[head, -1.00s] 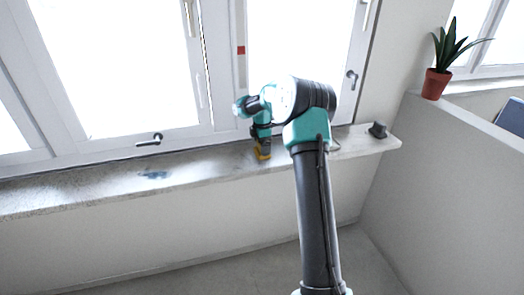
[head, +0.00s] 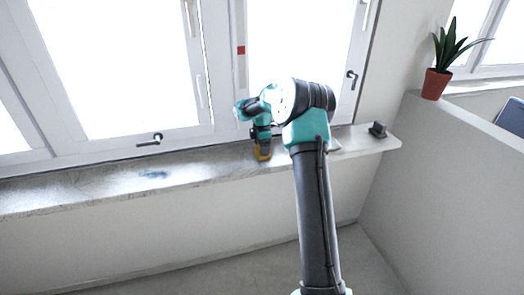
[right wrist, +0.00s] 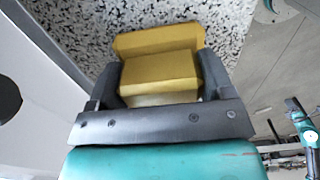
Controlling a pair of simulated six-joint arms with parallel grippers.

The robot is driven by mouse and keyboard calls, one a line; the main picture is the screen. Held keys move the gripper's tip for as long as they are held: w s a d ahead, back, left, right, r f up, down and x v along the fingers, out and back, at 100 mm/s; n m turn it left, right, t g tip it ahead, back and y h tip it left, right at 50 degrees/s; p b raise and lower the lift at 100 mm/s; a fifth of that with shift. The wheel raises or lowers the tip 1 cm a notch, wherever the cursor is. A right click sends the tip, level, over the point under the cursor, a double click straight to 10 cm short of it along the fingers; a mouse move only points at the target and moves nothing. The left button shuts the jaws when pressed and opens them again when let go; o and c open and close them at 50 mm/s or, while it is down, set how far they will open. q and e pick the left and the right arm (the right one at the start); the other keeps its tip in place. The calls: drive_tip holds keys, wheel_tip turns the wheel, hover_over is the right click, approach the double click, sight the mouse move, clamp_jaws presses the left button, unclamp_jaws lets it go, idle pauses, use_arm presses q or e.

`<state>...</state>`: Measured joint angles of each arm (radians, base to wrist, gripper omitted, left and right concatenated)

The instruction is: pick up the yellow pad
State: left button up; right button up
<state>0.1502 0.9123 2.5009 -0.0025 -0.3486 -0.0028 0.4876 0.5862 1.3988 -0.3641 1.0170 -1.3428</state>
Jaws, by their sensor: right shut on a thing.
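The yellow pad (right wrist: 160,72) shows large in the right wrist view, between the two dark fingers of my right gripper (right wrist: 158,88). The gripper is shut on it. Speckled sill surface shows beyond the pad; I cannot tell whether the pad still touches it. In the head view the pad (head: 263,156) is a small yellow patch at the tip of my right gripper (head: 262,150), over the window sill (head: 205,172). Most of the gripper's detail is too small there. My left gripper is not in view.
A small dark object (head: 378,130) stands at the right end of the sill. A potted plant (head: 437,82) stands on the partition (head: 450,165) at the right. Window handles (head: 149,140) stick out above the sill. The sill's left stretch is mostly clear, with a dark bluish patch.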

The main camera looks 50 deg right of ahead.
drive_tip(key=shift+c, duration=1)
drive_tip(key=shift+r, duration=0.1)
drive_tip(key=shift+r, duration=1.75)
drive_tip(key=s+a+r, duration=0.1)
drive_tip(key=s+a, duration=0.9)
drive_tip(key=a, duration=0.2)
drive_tip(key=shift+s+r, duration=0.15)
drive_tip(key=shift+s, duration=0.15)
drive_tip(key=o, duration=0.3)
drive_tip(key=shift+c, duration=0.9)
drive_tip(key=shift+w, duration=0.1)
